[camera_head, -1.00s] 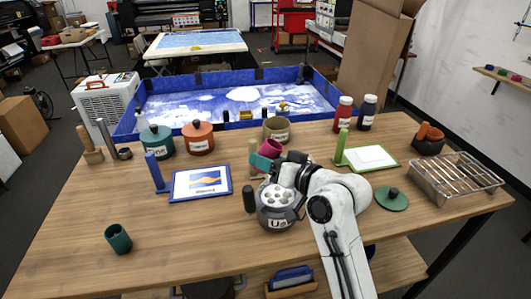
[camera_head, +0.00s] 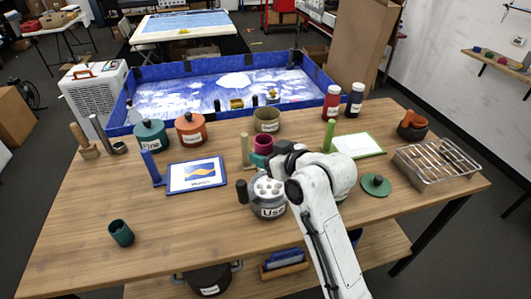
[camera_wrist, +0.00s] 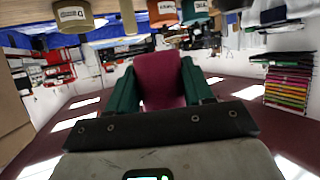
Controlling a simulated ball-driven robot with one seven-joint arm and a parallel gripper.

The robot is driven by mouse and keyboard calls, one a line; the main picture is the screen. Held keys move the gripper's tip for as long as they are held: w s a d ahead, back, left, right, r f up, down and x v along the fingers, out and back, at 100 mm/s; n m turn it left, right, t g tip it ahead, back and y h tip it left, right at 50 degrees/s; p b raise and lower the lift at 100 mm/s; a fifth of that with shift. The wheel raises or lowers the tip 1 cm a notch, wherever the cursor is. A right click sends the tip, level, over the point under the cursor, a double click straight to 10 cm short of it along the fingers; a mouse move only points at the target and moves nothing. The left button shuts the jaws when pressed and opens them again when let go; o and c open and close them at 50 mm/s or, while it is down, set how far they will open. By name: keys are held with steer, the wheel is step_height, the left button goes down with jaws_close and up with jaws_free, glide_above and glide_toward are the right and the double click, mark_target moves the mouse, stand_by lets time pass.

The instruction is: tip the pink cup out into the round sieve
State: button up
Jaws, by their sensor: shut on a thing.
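My gripper (camera_head: 259,158) is shut on the pink cup (camera_head: 263,143), behind the grey pot in the head view. The cup looks about upright there; its contents are hidden. In the wrist view my green fingertips (camera_wrist: 160,88) clasp the pink cup (camera_wrist: 160,75) from both sides. That view is rolled over, with the table at its top. A grey pot (camera_head: 269,209), its label partly reading "Use", stands nearer the front. Its round top with several pale holes (camera_head: 268,186) seems to be the round sieve, with a dark handle (camera_head: 242,191) at its left. The cup is apart from it.
A beige pot (camera_head: 267,121) stands behind the cup, and a green upright post (camera_head: 330,137) to its right. A blue-framed picture (camera_head: 197,176) lies left. A wire rack (camera_head: 437,164) stands far right. A dark green cup (camera_head: 121,233) stands front left, with bare table around it.

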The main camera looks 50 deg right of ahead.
mark_target(259, 137)
steer(key=shift+r, duration=2.55)
